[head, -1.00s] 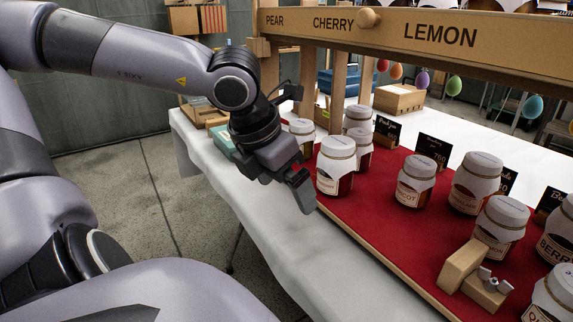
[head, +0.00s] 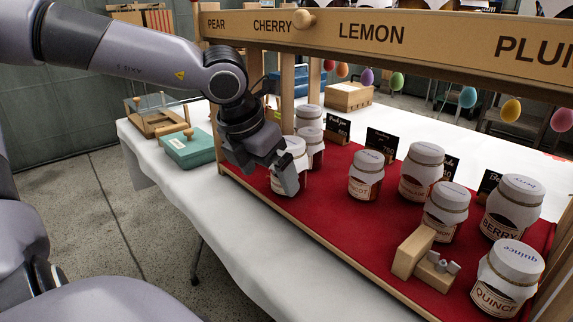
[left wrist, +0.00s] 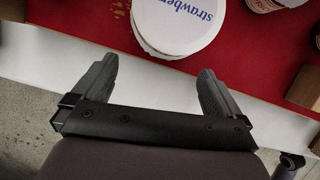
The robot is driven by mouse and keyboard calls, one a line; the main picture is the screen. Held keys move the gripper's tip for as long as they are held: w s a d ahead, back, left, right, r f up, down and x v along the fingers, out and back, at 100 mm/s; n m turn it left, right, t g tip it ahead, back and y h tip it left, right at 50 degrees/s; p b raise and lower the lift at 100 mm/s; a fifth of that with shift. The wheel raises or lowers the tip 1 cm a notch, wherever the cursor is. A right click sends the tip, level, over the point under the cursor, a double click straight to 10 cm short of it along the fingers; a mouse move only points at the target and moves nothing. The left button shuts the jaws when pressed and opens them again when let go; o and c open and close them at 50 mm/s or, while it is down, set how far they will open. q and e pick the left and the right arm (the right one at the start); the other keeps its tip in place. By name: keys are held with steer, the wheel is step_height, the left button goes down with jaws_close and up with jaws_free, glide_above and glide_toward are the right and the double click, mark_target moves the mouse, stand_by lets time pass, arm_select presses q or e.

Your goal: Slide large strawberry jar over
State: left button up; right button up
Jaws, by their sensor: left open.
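The large strawberry jar (head: 293,146) stands upright on the red cloth at the left front of the stall, partly hidden behind my left gripper in the head view. Its white lid (left wrist: 178,22), with "strawbe..." in blue, shows in the left wrist view, cut off by the top edge. My left gripper (head: 284,176) is open at the front side of the jar. In the left wrist view its two fingers (left wrist: 158,82) are spread apart and point toward the jar, with the lid ahead of the gap and nothing between the fingertips. My right gripper is not in view.
An apricot jar (head: 366,174) stands to the right, with several more jars beyond. Two smaller jars (head: 311,140) stand close behind the strawberry jar. A wooden block with a metal fitting (head: 420,262) sits near the front wooden edge. Red cloth between it and the strawberry jar is clear.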

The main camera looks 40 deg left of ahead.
arm_select(q)
steer(key=w, duration=0.5)
steer(key=shift+a, duration=0.2)
steer(key=shift+w+f, duration=0.25)
steer(key=shift+f, duration=0.3)
steer(key=shift+c, duration=0.3)
steer(key=c, duration=1.3)
steer(key=shift+o, duration=0.2)
steer(key=shift+d, duration=0.1)
